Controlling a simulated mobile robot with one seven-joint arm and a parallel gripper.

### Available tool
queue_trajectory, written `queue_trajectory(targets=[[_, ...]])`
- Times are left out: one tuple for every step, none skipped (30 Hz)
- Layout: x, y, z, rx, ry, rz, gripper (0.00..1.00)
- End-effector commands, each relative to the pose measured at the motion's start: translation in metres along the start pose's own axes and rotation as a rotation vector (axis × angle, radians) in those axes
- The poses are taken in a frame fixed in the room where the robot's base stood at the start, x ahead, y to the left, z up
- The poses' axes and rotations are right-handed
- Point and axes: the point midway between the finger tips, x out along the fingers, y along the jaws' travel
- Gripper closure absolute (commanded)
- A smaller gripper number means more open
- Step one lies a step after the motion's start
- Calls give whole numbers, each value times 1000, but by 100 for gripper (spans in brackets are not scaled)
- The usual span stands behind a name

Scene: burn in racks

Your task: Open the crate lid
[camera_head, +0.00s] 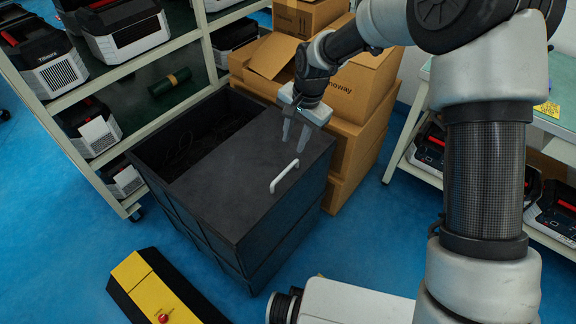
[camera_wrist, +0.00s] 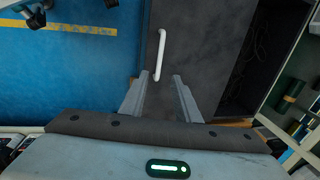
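The black crate (camera_head: 200,232) stands on the blue floor in the middle of the head view. Its dark flat lid (camera_head: 235,178) covers the near right part of the top, and the far left part is open, with dark cable-like shapes inside. A white bar handle (camera_head: 284,177) sits near the lid's right edge; it also shows in the wrist view (camera_wrist: 160,54). My gripper (camera_head: 295,138) is above the lid, pointing down, behind the handle and apart from it. Its two fingers are spread and empty. In the wrist view the handle lies beyond the fingertips (camera_wrist: 159,77), nearer the left one.
Cardboard boxes (camera_head: 362,125) are stacked right behind the crate. A shelf rack (camera_head: 165,58) with several devices stands close at the left. A yellow and black block (camera_head: 140,286) lies on the floor in front. A bench with devices is at the right.

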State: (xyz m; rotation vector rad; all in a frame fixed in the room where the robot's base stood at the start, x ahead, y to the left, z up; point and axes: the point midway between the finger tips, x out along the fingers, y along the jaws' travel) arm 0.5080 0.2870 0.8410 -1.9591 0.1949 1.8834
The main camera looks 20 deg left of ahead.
Motion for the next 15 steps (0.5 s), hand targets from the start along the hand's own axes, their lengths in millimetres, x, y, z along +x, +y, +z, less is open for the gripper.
queue_trajectory(targets=[[15,1,1,-2,-3,3,71],[21,1,1,-2,-3,3,71],[31,2,2,-2,-4,4,71],[37,2,1,-1,-4,3,71],[44,1,1,-2,-3,3,71],[52,2,1,-2,-3,3,71],[59,2,1,-2,-3,3,71],[66,2,1,-2,-3,3,71],[74,1,0,-2,-2,2,71],[81,2,1,-1,-3,3,71],[87,2,1,-1,-3,3,71],[96,2,1,-2,-3,3,71],[102,2,1,-2,-2,2,71],[107,1,0,-3,-2,2,71],[114,1,1,-2,-2,3,71]])
